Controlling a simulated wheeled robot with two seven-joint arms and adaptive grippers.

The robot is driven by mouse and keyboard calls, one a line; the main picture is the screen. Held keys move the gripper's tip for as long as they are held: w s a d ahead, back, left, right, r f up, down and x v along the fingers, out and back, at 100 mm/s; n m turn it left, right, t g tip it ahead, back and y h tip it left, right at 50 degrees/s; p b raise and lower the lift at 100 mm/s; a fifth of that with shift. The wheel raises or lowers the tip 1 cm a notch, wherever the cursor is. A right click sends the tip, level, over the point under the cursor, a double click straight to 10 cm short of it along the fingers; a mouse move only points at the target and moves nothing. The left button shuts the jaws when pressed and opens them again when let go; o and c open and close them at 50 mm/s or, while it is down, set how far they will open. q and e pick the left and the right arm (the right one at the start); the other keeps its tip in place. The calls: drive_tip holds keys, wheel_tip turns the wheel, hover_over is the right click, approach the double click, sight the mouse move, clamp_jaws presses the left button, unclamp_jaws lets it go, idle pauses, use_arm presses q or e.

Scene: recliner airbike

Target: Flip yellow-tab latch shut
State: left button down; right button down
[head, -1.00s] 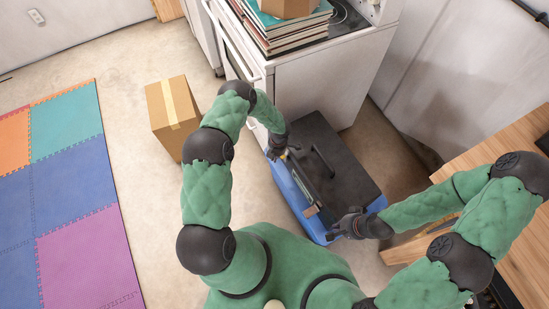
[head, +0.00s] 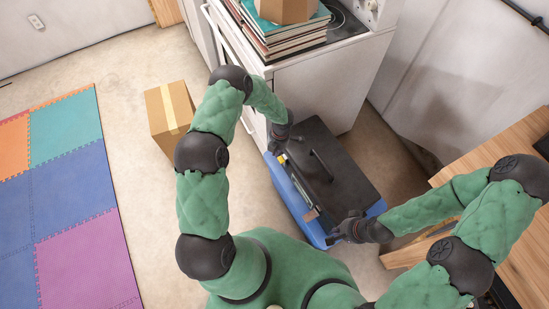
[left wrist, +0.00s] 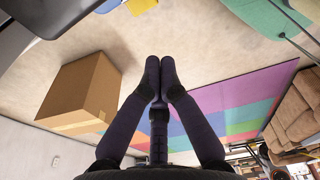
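A blue toolbox (head: 292,195) with a black lid (head: 345,165) stands on the floor in the head view. A small yellow tab (head: 281,160) shows at the upper end of its left side. A brownish tab (head: 311,215) is nearer the lower end. My left gripper (head: 276,149) is just above the yellow tab and seems apart from it. In the left wrist view its fingertips (left wrist: 160,66) are together with nothing between them. A yellow piece (left wrist: 141,5) shows beyond them. My right gripper (head: 334,237) is at the toolbox's lower corner; its fingers are too small to judge.
A white stove (head: 330,75) with stacked books (head: 285,35) stands directly behind the toolbox. A cardboard box (head: 170,115) is on the floor to the left, beside coloured mats (head: 65,180). A wooden surface (head: 500,145) is at the right.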

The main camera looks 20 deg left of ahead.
use_arm(q)
drive_tip(key=shift+w+d+r, duration=0.1)
drive_tip(key=shift+w+r, duration=0.05)
drive_tip(key=shift+r, duration=1.6)
drive_tip(key=s+d+m+h, duration=0.1)
drive_tip(key=s+d+m, duration=0.4)
drive_tip(key=s+m, duration=0.2)
drive_tip(key=s+d+r+m+t+h, duration=0.1)
drive_tip(key=s+d+m, duration=0.3)
drive_tip(key=s+m, duration=0.4)
drive_tip(key=s+d+r+m+h, duration=0.1)
drive_tip(key=s+d+m, duration=0.4)
drive_tip(key=m, duration=0.6)
drive_tip(key=shift+s+d+m+t+h, duration=0.3)
drive_tip(key=shift+s+h, duration=0.6)
drive_tip(key=shift+s, duration=0.25)
